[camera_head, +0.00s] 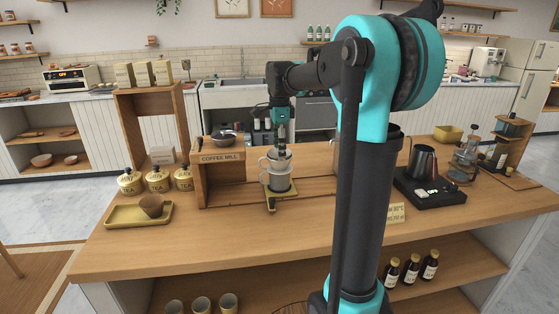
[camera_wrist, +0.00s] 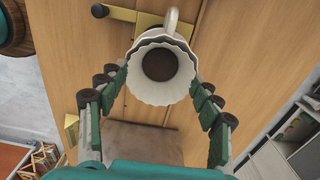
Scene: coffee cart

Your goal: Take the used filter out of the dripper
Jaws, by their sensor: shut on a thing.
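The used filter (camera_wrist: 146,90) is a white fluted paper cup with dark coffee grounds (camera_wrist: 160,64) inside. My gripper (camera_wrist: 162,80) has one finger on each side of the filter and is shut on it. The dripper's handle (camera_wrist: 171,18) shows beyond the filter in the wrist view. The filter hides most of the dripper there, and I cannot tell how far it is lifted.
The wooden coffee mill shelf (camera_head: 222,158) stands close on the left. A yellow tray (camera_head: 122,215) with a brown rounded item (camera_head: 151,205) lies at the counter's left. Yellow canisters (camera_head: 157,180) stand behind it. A kettle (camera_head: 423,163) stands right. The front counter is clear.

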